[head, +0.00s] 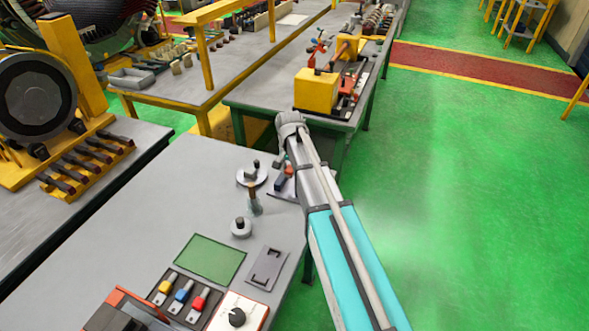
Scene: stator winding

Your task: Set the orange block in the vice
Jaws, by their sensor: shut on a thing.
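My arm reaches up from the bottom right, and its wrist bends over the near bench's right edge. My gripper (279,159) shows only as a small dark part below the wrist. It is shut, and a small orange-red patch beside it looks like the orange block (289,167), mostly hidden by my arm. I cannot tell whether block and vice touch.
The near grey bench (165,205) holds a round metal disc (251,178), an upright tool (254,203), a green mat (210,258) and a flat plate (266,268). Colored-handled tools (181,299) lie in front. A yellow box (317,92) stands on the far bench. Green floor lies open to the right.

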